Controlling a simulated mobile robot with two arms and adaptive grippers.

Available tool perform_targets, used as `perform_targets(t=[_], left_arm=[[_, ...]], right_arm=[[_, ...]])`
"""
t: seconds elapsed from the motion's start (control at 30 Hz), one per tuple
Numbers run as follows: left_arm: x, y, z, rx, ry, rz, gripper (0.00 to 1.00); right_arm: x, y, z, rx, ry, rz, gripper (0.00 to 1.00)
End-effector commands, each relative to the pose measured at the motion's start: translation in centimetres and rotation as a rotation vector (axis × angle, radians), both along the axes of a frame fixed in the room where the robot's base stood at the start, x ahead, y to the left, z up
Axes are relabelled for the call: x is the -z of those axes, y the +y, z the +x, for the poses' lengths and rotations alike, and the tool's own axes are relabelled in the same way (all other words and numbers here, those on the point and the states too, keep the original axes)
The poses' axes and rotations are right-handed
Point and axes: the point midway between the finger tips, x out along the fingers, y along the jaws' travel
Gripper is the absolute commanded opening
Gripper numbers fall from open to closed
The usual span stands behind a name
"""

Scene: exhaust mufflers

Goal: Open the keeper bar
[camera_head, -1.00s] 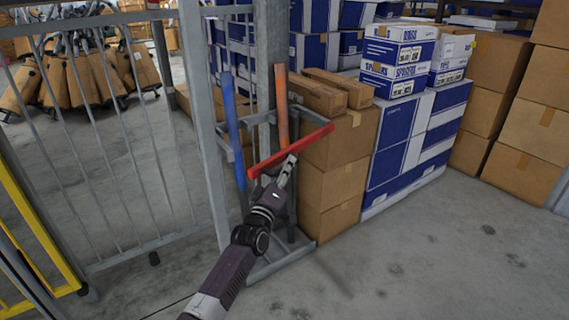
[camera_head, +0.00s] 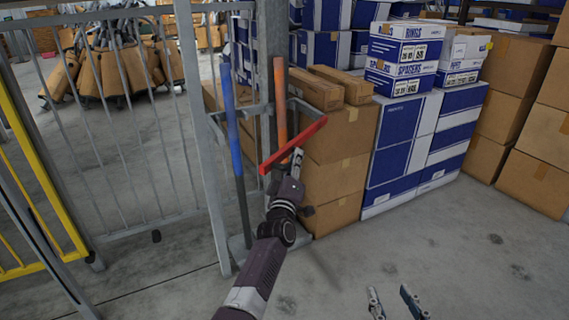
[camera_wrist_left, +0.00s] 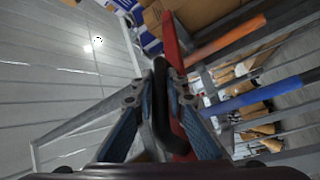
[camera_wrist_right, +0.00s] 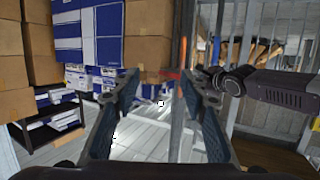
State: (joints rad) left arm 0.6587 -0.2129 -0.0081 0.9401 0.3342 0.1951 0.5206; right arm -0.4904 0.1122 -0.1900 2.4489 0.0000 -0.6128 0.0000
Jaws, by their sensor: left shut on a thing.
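The keeper bar is a red bar (camera_head: 296,143) slanting across the front of a grey rack. It crosses in front of an orange-handled pole (camera_head: 280,95) and lies right of a blue-handled pole (camera_head: 230,115). My left gripper (camera_head: 297,163) is at the bar's near side. In the left wrist view its fingers (camera_wrist_left: 160,98) close around a dark handle (camera_wrist_left: 159,85) beside the red bar (camera_wrist_left: 174,60). My right gripper (camera_head: 393,303) is low at the front right, open and empty; its spread fingers also show in the right wrist view (camera_wrist_right: 163,95).
Stacked brown cartons (camera_head: 335,165) stand just right of the rack, with blue and white boxes (camera_head: 400,140) beyond. A grey barred fence (camera_head: 130,130) and a yellow frame (camera_head: 40,165) are on the left. The floor (camera_head: 450,240) at the front right is clear.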

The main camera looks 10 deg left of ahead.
Motion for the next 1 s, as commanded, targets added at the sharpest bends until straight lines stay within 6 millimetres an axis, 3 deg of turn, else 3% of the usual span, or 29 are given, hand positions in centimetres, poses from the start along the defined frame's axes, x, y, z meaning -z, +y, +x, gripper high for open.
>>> perform_targets(t=[0.2,0.57,0.6,0.73,1.0], left_arm=[[0.3,-0.89,0.26,0.001,0.005,-0.001,0.0],[0.28,-0.9,0.28,0.001,0.005,-0.001,0.0],[0.28,-0.9,0.28,0.001,0.005,-0.001,0.16],[0.2,-0.88,0.29,0.0,0.004,-0.001,0.3],[0.07,-0.86,0.3,0.0,0.001,0.0,0.3]], right_arm=[[-1.13,0.26,0.35,-0.003,-0.052,0.013,0.4],[-1.26,0.27,0.38,-0.003,-0.057,0.015,0.4],[-1.26,0.26,0.38,-0.003,-0.057,0.015,0.4],[-1.25,0.25,0.38,-0.003,-0.056,0.014,0.4],[-1.21,0.29,0.37,-0.004,-0.054,0.014,0.4]])
